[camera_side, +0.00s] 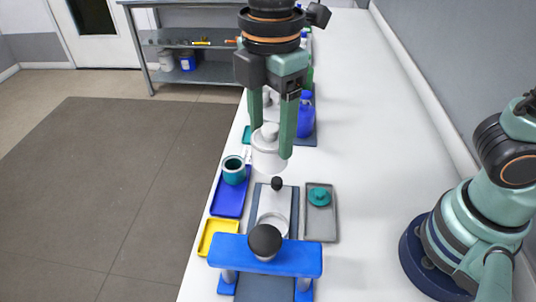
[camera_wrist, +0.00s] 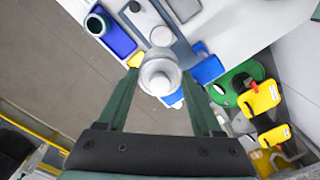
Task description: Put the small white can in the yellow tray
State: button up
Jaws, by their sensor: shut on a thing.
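My gripper (camera_side: 271,148) is shut on the small white can (camera_side: 268,160), which has a rounded knob on top. It holds the can upright in the air above the white bench. In the wrist view, the can (camera_wrist: 160,76) sits between the two green fingers of my gripper (camera_wrist: 159,72). The yellow tray (camera_side: 212,239) lies at the bench's left edge, nearer the side camera than the can. Part of it is hidden behind a blue stand. The yellow tray (camera_wrist: 134,60) also shows in the wrist view, just beyond the can.
A blue tray (camera_side: 229,205) holds a teal cup (camera_side: 233,170). A grey tray (camera_side: 330,230) holds a teal lidded piece (camera_side: 319,196). A blue stand with a black knob (camera_side: 265,240) rises beside the yellow tray. A blue bottle (camera_side: 306,118) stands behind my gripper.

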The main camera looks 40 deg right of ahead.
jog(key=shift+w+a+f, duration=0.85)
jog(key=shift+a+f, duration=0.65)
jog(key=shift+f, duration=1.75)
jog(key=shift+w+a+f, duration=0.85)
jog(key=shift+a+f, duration=0.7)
jog(key=shift+f, duration=1.7)
jog(key=shift+w+a+f, duration=0.85)
jog(key=shift+a+f, duration=0.65)
jog(key=shift+f, duration=1.75)
jog(key=shift+f, duration=0.4)
jog(key=o, duration=1.4)
jog(key=shift+r, duration=0.2)
notch_tip(320, 180, up, 7)
jog(key=shift+r, duration=0.1)
